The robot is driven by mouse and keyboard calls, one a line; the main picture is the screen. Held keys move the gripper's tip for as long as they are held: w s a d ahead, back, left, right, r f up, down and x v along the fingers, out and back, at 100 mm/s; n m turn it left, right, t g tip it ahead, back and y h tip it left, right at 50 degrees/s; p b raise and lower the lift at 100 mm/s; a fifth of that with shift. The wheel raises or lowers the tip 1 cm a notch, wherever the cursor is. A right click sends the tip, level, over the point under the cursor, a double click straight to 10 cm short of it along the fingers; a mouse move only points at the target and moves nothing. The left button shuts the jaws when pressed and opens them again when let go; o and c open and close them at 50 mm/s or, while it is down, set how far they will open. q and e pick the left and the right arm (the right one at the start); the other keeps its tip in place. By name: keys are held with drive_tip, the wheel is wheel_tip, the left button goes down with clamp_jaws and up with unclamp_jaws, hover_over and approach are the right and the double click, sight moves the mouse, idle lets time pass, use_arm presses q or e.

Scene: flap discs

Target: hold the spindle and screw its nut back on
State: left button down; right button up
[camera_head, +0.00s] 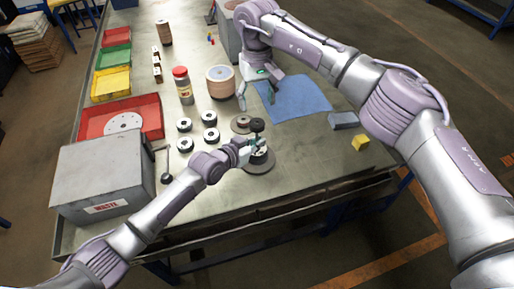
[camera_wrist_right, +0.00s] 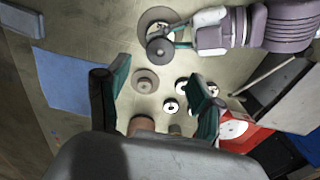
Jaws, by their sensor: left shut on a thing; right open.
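The spindle (camera_head: 257,125) stands upright with a dark round top and a wide grey base (camera_head: 258,166). In the right wrist view its dark top (camera_wrist_right: 158,48) and base (camera_wrist_right: 152,18) show at the upper middle. My left gripper (camera_head: 256,148) is shut on the spindle below its top and hides part of the shaft. My right gripper (camera_head: 257,95) is open and empty, above the table behind the spindle; its fingers frame the lower middle of the wrist view (camera_wrist_right: 157,95). I cannot tell the nut apart from the dark top. A brownish disc (camera_head: 240,123) lies beside the spindle.
Several dark discs with pale centres (camera_head: 210,135) lie left of the spindle. A wooden-looking drum (camera_head: 220,82), a red-capped jar (camera_head: 182,86) and a blue mat (camera_head: 300,98) are farther back. A grey waste box (camera_head: 100,175) and red bin (camera_head: 150,107) stand left. A yellow block (camera_head: 361,143) sits right.

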sight(257, 123)
drive_tip(key=shift+f, duration=4)
